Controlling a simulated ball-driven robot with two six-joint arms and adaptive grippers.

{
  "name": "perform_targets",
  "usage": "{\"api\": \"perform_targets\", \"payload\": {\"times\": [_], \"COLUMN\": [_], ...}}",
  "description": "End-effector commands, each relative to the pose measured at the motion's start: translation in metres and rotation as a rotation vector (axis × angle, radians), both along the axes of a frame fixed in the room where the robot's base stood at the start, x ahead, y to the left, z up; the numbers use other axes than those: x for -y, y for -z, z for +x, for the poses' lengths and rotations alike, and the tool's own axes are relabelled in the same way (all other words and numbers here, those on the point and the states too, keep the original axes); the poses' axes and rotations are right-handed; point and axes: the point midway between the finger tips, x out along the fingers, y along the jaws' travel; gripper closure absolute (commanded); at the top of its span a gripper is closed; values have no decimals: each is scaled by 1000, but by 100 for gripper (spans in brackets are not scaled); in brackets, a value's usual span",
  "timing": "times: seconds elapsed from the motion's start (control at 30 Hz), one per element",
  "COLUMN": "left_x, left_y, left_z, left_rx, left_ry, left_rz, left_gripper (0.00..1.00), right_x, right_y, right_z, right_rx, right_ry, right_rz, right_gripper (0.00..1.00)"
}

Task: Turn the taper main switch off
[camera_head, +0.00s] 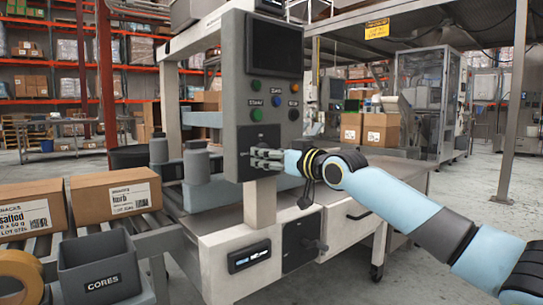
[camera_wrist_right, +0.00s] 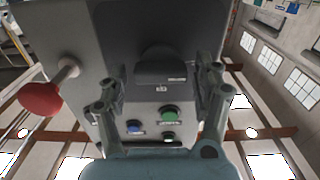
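The taper's grey control box (camera_head: 233,98) stands in the middle of the head view, with a dark screen and several buttons. Below the buttons is a dark switch plate (camera_head: 245,137). My right gripper (camera_head: 265,158) is in front of this plate and hides its middle. In the wrist view my right gripper's fingers (camera_wrist_right: 162,90) are spread apart, one on each side of a dark rounded switch knob (camera_wrist_right: 160,65) with a small label. I cannot tell whether the fingers touch the knob, nor read its setting. My left gripper is not in view.
Green and blue buttons (camera_wrist_right: 168,113) lie near the knob, and a red mushroom knob (camera_wrist_right: 40,98) sticks out at left. A black lever (camera_head: 318,245) is on the lower frame. Cartons (camera_head: 112,194) and a grey CORES bin (camera_head: 103,282) stand at left.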

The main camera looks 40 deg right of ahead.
Motion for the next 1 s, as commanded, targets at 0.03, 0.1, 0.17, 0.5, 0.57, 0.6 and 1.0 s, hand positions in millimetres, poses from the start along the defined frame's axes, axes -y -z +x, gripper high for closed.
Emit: {"api": "perform_targets", "payload": {"times": [0.03, 0.1, 0.17, 0.5, 0.57, 0.6, 1.0], "left_x": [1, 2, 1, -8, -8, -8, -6], "left_y": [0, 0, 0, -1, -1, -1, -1], "left_z": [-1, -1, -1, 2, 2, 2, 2], "left_rx": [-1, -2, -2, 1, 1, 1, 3], "left_ry": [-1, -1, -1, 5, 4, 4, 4], "left_rz": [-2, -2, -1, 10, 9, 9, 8], "left_gripper": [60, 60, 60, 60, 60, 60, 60], "right_x": [0, 0, 0, 2, 2, 2, 6], "right_y": [-1, -1, -1, 0, 0, -1, 0], "right_z": [0, 0, 0, -14, -23, -30, -69], "right_rx": [1, 2, 2, 0, 0, 1, 0], "right_ry": [0, 0, 0, 1, -1, -2, 2], "right_rz": [0, 1, 1, -4, -6, -7, -5], "right_gripper": [24, 21, 21, 21, 21, 21, 21]}}
